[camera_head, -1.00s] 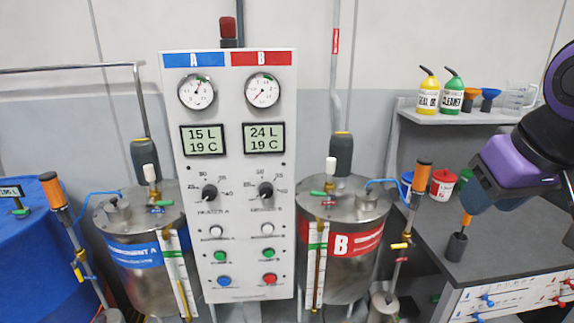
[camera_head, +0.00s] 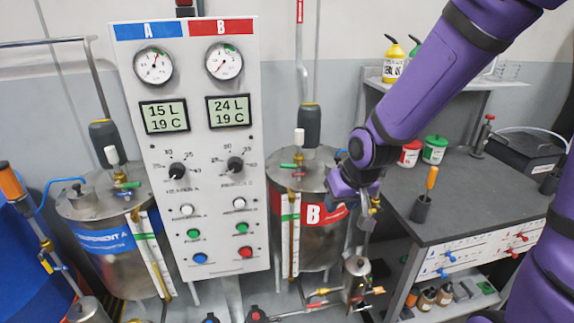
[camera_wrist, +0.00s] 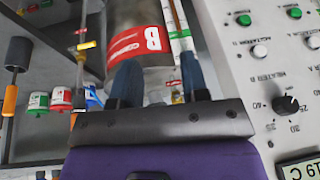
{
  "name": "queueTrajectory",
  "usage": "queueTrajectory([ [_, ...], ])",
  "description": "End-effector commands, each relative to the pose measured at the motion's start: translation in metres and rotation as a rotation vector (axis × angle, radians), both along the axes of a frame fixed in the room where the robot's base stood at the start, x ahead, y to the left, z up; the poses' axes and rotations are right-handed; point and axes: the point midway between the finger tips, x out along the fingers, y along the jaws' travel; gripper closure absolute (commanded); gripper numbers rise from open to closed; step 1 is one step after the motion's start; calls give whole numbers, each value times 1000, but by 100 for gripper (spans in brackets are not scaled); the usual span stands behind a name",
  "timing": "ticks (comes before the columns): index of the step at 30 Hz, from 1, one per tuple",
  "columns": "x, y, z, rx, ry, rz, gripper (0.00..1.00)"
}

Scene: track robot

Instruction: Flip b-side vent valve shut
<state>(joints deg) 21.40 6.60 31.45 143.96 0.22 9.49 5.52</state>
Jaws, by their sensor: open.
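The B tank (camera_head: 318,240) is a steel drum with a red band marked B, right of the control panel. I take this for the B-side vent valve; the lever looks roughly level. My gripper (camera_head: 368,222) is in front of the tank's right side, below and right of the valve, apart from it. In the wrist view, its two dark fingers (camera_wrist: 160,82) are spread and empty, with the tank's red band (camera_wrist: 133,44) beyond them.
The control panel (camera_head: 200,238) stands left of the tank. The A tank (camera_head: 105,262) has a similar green lever (camera_head: 127,185). Pipework and a small metal vessel (camera_head: 356,280) stand low in front.

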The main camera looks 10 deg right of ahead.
Motion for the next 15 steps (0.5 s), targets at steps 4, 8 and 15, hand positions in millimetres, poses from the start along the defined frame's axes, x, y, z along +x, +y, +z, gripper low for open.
queueTrajectory([
  [4,11,15,-35,92,13,-1,59],
  [8,18,31,-58,181,13,-12,59],
  [15,29,61,-89,373,-2,-59,59],
])
